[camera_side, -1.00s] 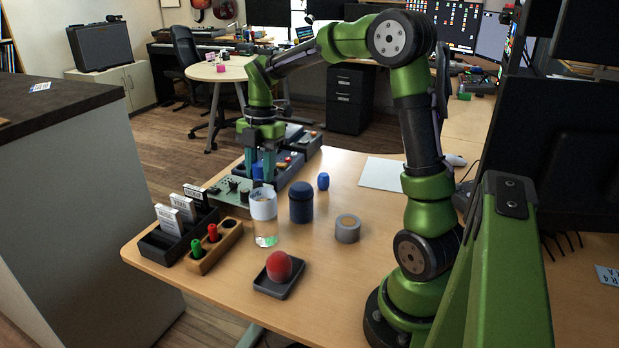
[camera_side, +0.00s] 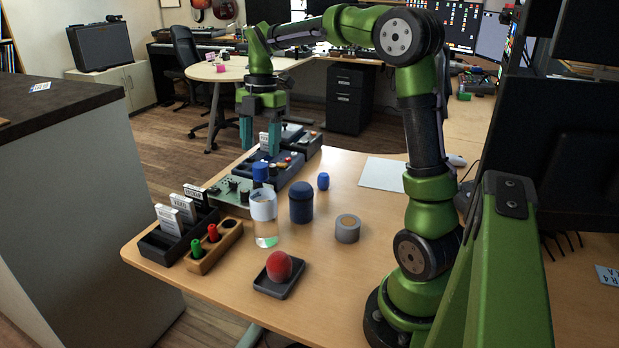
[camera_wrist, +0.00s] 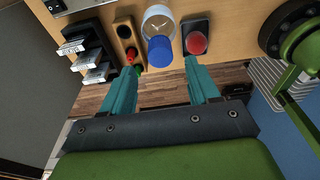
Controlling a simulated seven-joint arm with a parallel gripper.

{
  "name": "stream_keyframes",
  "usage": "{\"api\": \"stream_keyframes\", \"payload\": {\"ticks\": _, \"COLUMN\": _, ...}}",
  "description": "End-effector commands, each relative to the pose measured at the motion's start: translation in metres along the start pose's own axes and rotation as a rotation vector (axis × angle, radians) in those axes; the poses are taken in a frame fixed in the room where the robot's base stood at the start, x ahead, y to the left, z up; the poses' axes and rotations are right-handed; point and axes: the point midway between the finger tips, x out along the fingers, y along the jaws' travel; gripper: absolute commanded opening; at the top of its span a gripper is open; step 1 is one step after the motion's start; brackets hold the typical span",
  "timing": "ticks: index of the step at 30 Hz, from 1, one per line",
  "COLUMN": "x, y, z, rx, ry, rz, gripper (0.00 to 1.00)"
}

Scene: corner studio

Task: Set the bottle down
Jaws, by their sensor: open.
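The bottle looks clear, with a white band (camera_side: 263,209) and a blue cap (camera_side: 260,172). It stands upright on the wooden table, left of the dark blue canister. The wrist view shows the blue cap (camera_wrist: 160,50) from above, just beyond and between my fingertips, with the pale body behind it. My gripper (camera_side: 260,149) is open and empty above the cap, with clear space between them. Both fingers of my gripper (camera_wrist: 161,70) show apart in the wrist view.
A dark blue canister (camera_side: 301,203) and a grey round tin (camera_side: 347,229) stand to the right. A red rounded object (camera_side: 279,266) sits on a small dark tray (camera_side: 273,291) in front. A wooden holder (camera_side: 203,262) and black rack (camera_side: 158,251) are left.

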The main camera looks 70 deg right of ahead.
Motion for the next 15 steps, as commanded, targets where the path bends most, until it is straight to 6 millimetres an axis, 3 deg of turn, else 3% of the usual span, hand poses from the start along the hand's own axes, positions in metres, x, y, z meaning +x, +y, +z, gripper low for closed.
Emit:
{"api": "stream_keyframes", "payload": {"ticks": 6, "x": -0.040, "y": 0.001, "z": 0.001, "rx": 0.001, "ry": -0.001, "rz": 0.002, "gripper": 0.60}}
{"api": "stream_keyframes", "payload": {"ticks": 11, "x": -0.054, "y": 0.000, "z": -0.001, "rx": 0.004, "ry": -0.002, "rz": 0.001, "gripper": 0.60}}
{"api": "stream_keyframes", "payload": {"ticks": 15, "x": -0.057, "y": -0.006, "z": -0.015, "rx": 0.083, "ry": -0.022, "rz": 0.022, "gripper": 0.60}}
